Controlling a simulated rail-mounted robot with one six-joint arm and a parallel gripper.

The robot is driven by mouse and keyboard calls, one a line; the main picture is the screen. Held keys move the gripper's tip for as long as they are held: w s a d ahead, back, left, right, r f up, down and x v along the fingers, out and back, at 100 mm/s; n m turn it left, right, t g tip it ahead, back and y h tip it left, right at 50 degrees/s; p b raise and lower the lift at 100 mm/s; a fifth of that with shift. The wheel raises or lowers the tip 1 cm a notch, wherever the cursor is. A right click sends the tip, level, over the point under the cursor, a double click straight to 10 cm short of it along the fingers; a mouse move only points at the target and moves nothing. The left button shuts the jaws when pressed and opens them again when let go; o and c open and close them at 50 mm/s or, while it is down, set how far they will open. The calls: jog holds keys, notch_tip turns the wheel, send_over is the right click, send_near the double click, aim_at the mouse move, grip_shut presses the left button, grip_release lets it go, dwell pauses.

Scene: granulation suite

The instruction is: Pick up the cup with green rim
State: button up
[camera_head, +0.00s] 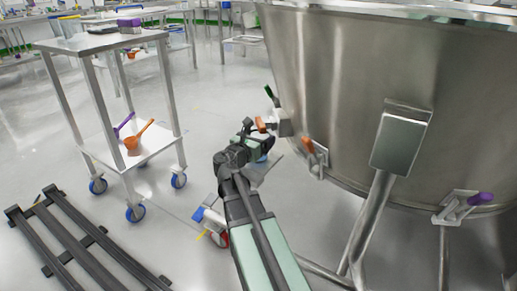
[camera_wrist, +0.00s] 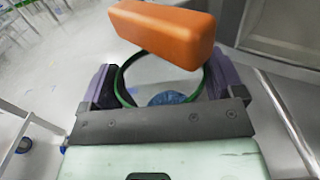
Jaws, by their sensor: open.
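My gripper (camera_wrist: 161,82) is open, with one dark purple-grey finger on each side in the wrist view. A thin green ring (camera_wrist: 124,88) lies between the fingers and looks like the rim of a clear cup; the floor and something blue show through it. An orange block-shaped handle (camera_wrist: 165,32) covers the far part of the ring. I cannot tell whether the fingers touch the cup. In the head view my gripper (camera_head: 262,143) is low beside the large steel vessel (camera_head: 335,90), and the cup cannot be made out there.
Orange clamp handles (camera_head: 308,146) and a purple one (camera_head: 480,199) stick out from the vessel's lower edge. A wheeled steel trolley (camera_head: 103,41) stands left, with an orange scoop (camera_head: 135,140) on its lower shelf. A dark slatted frame (camera_head: 75,235) lies front left.

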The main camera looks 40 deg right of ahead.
jog(key=shift+d, duration=0.1)
jog(key=c, duration=0.7)
jog(key=shift+r+p, duration=0.3)
jog(key=shift+c, duration=0.3)
jog(key=w+a, duration=0.4)
jog(key=a, duration=0.4)
jog(key=w+a, duration=0.4)
jog(key=a, duration=0.4)
jog(key=shift+w, duration=0.2)
